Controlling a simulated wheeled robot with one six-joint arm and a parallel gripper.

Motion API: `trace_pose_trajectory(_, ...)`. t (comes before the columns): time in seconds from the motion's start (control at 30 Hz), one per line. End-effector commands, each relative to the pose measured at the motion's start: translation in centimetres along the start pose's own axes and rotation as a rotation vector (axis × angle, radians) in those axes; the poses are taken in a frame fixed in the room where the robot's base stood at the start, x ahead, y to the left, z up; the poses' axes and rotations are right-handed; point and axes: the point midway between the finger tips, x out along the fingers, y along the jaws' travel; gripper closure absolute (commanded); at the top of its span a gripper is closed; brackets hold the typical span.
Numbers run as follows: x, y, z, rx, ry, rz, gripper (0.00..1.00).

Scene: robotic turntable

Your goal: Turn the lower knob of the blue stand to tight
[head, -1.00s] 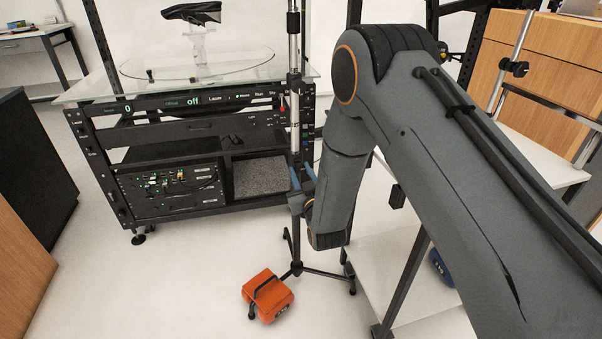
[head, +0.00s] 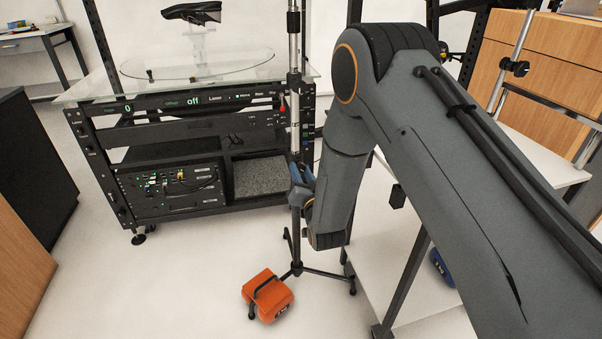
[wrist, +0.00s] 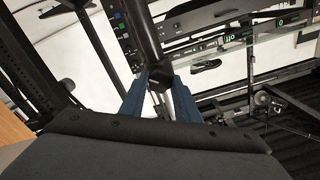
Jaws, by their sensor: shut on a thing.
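My gripper (head: 302,184), with blue fingers, is at the lower column of a black and silver tripod stand (head: 293,90). I see no blue on this stand; an orange case (head: 268,295) sits at its feet. In the wrist view my gripper (wrist: 160,88) is shut on a small dark knob (wrist: 158,84) beside the stand's black tube (wrist: 140,30). Most of the knob is hidden by the fingers, and its tightness cannot be told. Another stand's silver pole (head: 512,65) with a dark clamp rises at the right. A blue weight (head: 443,268) lies low at the right.
A black turntable rack (head: 200,130) with a glass top stands behind the stand. A white table (head: 540,150) is at the right, with wooden drawers (head: 545,60) behind it. The floor to the left of the orange case is clear.

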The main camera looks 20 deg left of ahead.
Motion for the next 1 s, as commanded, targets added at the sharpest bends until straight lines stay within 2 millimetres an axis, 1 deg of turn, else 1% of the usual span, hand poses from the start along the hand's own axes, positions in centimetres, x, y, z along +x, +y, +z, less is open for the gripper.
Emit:
trace_pose_trajectory(0.6,-0.01,-0.03,0.00,0.576,0.000,0.000,0.93)
trace_pose_trajectory(0.8,-0.01,-0.04,-0.01,0.728,0.000,0.000,0.93)
trace_pose_trajectory(1.0,-0.02,-0.04,-0.02,0.835,0.000,0.000,0.93)
